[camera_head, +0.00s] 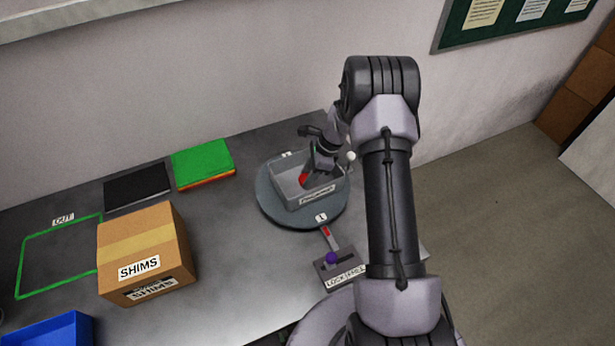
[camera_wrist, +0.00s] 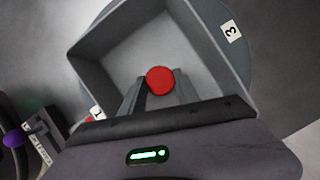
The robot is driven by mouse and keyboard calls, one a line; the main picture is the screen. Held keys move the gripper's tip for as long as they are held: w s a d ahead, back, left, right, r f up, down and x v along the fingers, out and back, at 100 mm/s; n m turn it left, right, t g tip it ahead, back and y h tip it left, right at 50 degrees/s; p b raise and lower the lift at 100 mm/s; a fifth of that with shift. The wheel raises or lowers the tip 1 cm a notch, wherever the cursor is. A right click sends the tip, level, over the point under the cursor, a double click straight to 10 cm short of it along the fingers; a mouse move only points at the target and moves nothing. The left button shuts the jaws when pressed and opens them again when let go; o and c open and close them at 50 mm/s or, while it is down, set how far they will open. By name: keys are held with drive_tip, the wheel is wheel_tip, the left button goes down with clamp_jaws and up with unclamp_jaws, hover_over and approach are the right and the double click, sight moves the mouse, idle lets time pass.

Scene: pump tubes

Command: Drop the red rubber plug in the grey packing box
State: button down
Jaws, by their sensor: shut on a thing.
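The red rubber plug (camera_wrist: 160,80) shows as a round red disc between the fingertips of my gripper (camera_wrist: 160,92) in the wrist view. My gripper is shut on it. In the head view the plug (camera_head: 304,179) is a small red patch by my gripper (camera_head: 306,176), over the grey box. The grey packing box (camera_wrist: 90,62) is open-topped and lies under the plug, with its inside bare around it. In the head view the grey box (camera_head: 318,201) sits on a round turntable. I cannot tell whether the plug touches the box floor.
The grey turntable (camera_head: 268,206) has numbered labels. A lever with a purple knob (camera_head: 331,258) stands in front of it. A SHIMS carton (camera_head: 145,245), green folders (camera_head: 203,160), a black pad (camera_head: 137,187) and a blue bin (camera_head: 50,330) lie to the left.

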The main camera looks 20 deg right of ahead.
drive_tip(key=shift+r, duration=0.1)
drive_tip(key=c, duration=0.9)
unclamp_jaws()
